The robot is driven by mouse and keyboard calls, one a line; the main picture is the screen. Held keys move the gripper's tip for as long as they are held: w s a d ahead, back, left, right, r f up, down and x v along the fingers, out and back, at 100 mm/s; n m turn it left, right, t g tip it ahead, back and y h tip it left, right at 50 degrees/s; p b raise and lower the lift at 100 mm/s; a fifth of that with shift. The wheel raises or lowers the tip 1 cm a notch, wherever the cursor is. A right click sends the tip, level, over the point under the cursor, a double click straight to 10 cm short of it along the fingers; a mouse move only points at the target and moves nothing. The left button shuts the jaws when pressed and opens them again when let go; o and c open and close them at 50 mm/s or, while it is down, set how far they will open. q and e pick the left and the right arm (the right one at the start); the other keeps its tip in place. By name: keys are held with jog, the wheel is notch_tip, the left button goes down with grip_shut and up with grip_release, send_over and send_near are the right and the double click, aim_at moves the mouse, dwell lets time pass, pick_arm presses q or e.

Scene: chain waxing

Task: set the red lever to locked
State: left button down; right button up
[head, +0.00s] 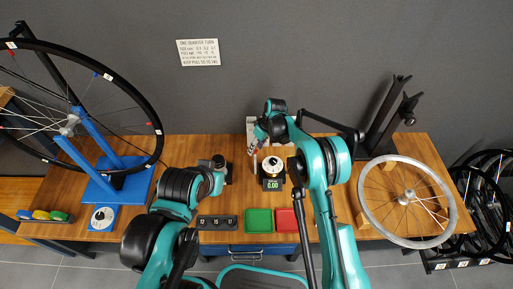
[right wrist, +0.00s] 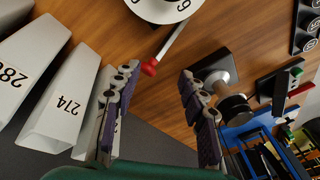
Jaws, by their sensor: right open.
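A thin grey lever with a red ball knob (right wrist: 149,68) shows in the right wrist view, running up toward a white numbered dial (right wrist: 165,8). My right gripper (right wrist: 155,108) is open, its two ribbed fingers apart, with the red knob beyond and between them in the picture. In the head view the right gripper (head: 256,142) is above the bench, behind a dial gauge reading 0.00 (head: 272,170); the lever cannot be made out there. My left arm reaches in from the lower left, and its gripper cannot be made out. No locked marking is readable.
White boxes marked 286 and 274 (right wrist: 60,100) stand close to the right gripper. A dark post device (right wrist: 235,108) is on its other side. Green (head: 259,220) and red (head: 287,220) trays lie at the front.

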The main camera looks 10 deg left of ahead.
jog(key=v, duration=1.2)
jog(key=s+d+r+m+t+h, duration=0.1)
jog(key=s+d+r+m+t, duration=0.1)
jog(key=s+d+r, duration=0.45)
jog(key=s+d+r+m+t, duration=0.1)
jog(key=s+d+r+m, duration=0.25)
jog(key=d+r, duration=0.55)
jog(key=s+d+m+t, duration=0.1)
jog(key=s+d, duration=0.3)
jog(key=s, duration=0.3)
jog(key=s+d+m+t+h, duration=0.1)
jog(key=s+d+m+t, duration=0.1)
jog(key=s+d, duration=0.2)
jog(key=s+d+m+t+h, duration=0.1)
jog(key=s+d, duration=0.3)
jog(key=s, duration=0.6)
jog(key=shift+f+m, duration=0.4)
jog(key=shift+m, duration=0.25)
jog(key=shift+s, duration=0.1)
